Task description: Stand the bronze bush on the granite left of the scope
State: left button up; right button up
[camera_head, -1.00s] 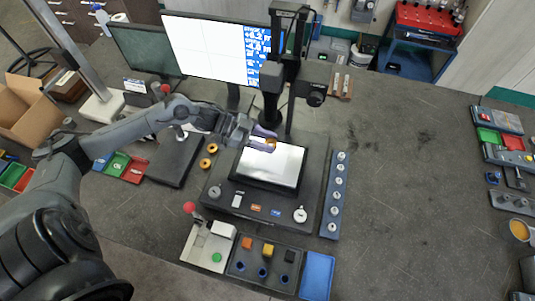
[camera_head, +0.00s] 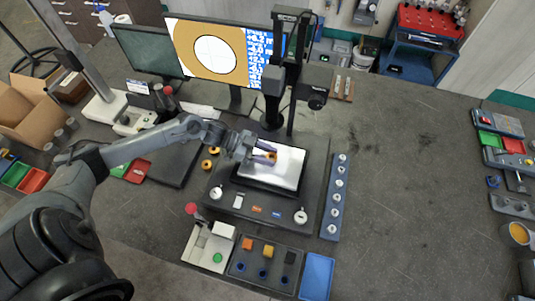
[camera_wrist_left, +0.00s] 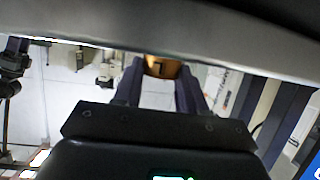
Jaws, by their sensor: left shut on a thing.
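My left gripper (camera_head: 268,152) is shut on the bronze bush (camera_head: 271,157) over the bright stage plate of the scope (camera_head: 272,85). I cannot tell whether the bush touches the plate. A dark flat slab (camera_head: 178,166), seemingly the granite, lies left of the scope, partly under my arm. Two other bronze rings (camera_head: 207,164) rest between slab and stage. My right gripper is not in view.
The monitor (camera_head: 215,52) shows a large bronze ring. A blue strip of several round pieces (camera_head: 336,195) lies right of the stage. A sorting tray (camera_head: 262,262) and a joystick box (camera_head: 207,245) stand in front.

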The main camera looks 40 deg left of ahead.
pick_arm(q)
jog(key=shift+f, duration=0.1)
jog(key=shift+f, duration=0.15)
jog(key=o, duration=1.1)
jog(key=shift+o, duration=0.2)
jog(key=shift+f+b, duration=0.1)
jog(key=shift+b, duration=0.4)
jog(key=p+v, duration=0.3)
jog(key=shift+a+r, duration=0.1)
jog(key=shift+r, duration=0.25)
jog(key=shift+o, duration=0.5)
jog(key=shift+s+a+r+p, duration=0.2)
jog(key=shift+s+a+p, duration=0.15)
jog(key=shift+a, duration=0.2)
jog(key=shift+s+a, duration=0.15)
